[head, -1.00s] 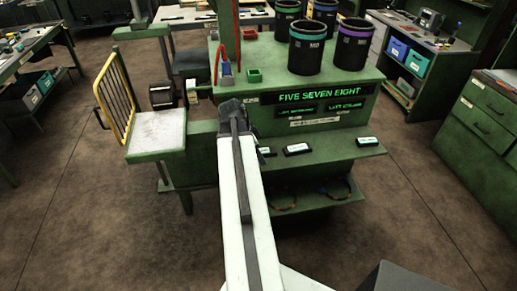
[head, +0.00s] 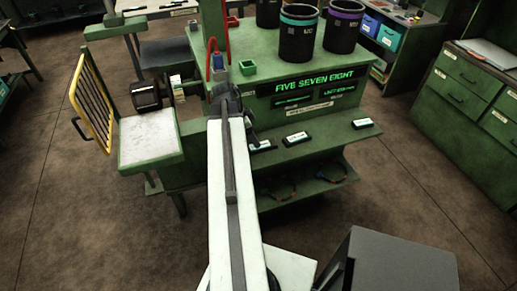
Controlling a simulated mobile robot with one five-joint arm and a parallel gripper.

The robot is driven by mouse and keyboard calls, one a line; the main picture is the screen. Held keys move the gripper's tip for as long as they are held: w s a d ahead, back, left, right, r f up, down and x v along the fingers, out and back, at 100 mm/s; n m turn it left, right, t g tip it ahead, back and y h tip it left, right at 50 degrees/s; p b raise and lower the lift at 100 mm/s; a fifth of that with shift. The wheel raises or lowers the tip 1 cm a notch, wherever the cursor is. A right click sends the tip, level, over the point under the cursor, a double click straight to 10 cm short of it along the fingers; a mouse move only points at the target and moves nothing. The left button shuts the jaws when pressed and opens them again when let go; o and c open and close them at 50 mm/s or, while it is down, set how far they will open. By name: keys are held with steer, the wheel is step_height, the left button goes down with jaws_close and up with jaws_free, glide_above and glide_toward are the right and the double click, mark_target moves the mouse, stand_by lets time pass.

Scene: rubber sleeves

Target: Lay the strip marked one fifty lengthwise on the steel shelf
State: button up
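My gripper (head: 224,93) is at the far end of my white arm, in front of the green bench. It looks small and dark, and its fingers cannot be made out. Several dark pieces with pale labels lie on the bench's green front ledge (head: 334,137): a left piece (head: 262,145) partly beside my arm, a middle piece (head: 297,138) and a right piece (head: 362,123). Their labels are too small to read, so I cannot tell which strip is marked one fifty. A pale, worn metal-looking plate (head: 148,142) lies left of my arm; I cannot tell whether it is the steel shelf.
A yellow guard rail (head: 91,103) stands left of the plate, with a dark roller (head: 146,95) behind it. A display (head: 315,78) reads FIVE SEVEN EIGHT. Black bins (head: 298,38) stand on the bench. A lower shelf (head: 306,188) holds cables.

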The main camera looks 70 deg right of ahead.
mark_target(262, 148)
steer(key=shift+s+d+f, duration=0.1)
steer(key=shift+d+f, duration=0.1)
steer(key=shift+f, duration=0.5)
steer(key=shift+r, duration=0.1)
steer(key=b+x, duration=0.5)
steer(key=shift+s, duration=0.15)
jaws_close()
steer(key=shift+r, duration=0.1)
